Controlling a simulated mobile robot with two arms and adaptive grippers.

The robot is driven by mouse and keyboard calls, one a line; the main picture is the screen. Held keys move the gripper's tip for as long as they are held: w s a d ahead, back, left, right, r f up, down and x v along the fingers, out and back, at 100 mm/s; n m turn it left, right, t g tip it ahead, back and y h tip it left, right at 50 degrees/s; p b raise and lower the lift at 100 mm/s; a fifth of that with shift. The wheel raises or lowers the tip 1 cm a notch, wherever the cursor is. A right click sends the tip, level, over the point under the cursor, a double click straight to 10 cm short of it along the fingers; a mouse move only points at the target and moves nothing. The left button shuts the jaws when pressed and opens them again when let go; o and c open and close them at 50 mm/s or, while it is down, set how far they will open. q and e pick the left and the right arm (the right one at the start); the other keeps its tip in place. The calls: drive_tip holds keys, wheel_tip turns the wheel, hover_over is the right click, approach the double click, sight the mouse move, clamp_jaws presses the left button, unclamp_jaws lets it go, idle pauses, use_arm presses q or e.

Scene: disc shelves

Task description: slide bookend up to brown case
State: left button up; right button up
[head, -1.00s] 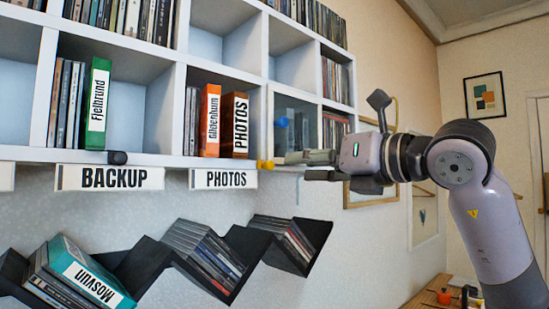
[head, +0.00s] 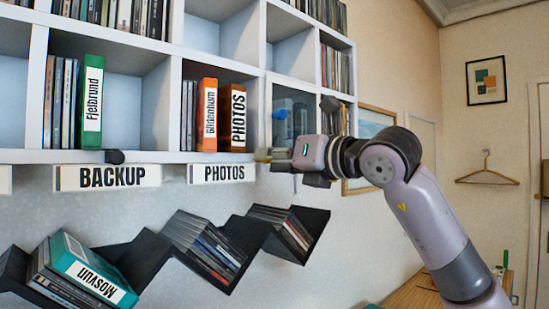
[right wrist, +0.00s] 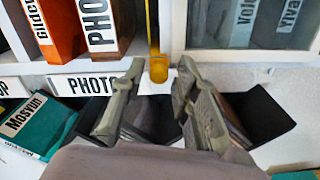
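The brown case (head: 233,120) labelled PHOTOS stands upright in the shelf compartment, right of the orange case (head: 206,115); it also shows in the right wrist view (right wrist: 110,25). The yellow bookend (right wrist: 158,66) is a thin upright piece with a tab at the shelf's front edge, right of the brown case with a narrow gap between. In the head view the bookend is mostly hidden near my fingers. My right gripper (right wrist: 160,75) is open, its fingertips on either side of and just short of the tab; it also shows in the head view (head: 268,158). My left gripper is not in view.
A glass door (head: 293,115) with a blue knob (head: 279,113) is right of the compartment. A dark knob (head: 115,157) sits at the shelf edge above the BACKUP label (head: 107,177). A black zigzag rack (head: 150,262) with discs hangs below.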

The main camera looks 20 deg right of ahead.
clamp_jaws()
idle(0.4)
drive_tip(key=shift+a, duration=0.15)
drive_tip(key=a, duration=0.1)
drive_tip(key=s+a+b, duration=0.1)
drive_tip(key=a, duration=0.2)
drive_tip(key=shift+s+a, duration=0.15)
drive_tip(key=shift+s, duration=0.2)
drive_tip(key=shift+o, duration=1.3)
unclamp_jaws()
drive_tip(key=v, duration=1.2)
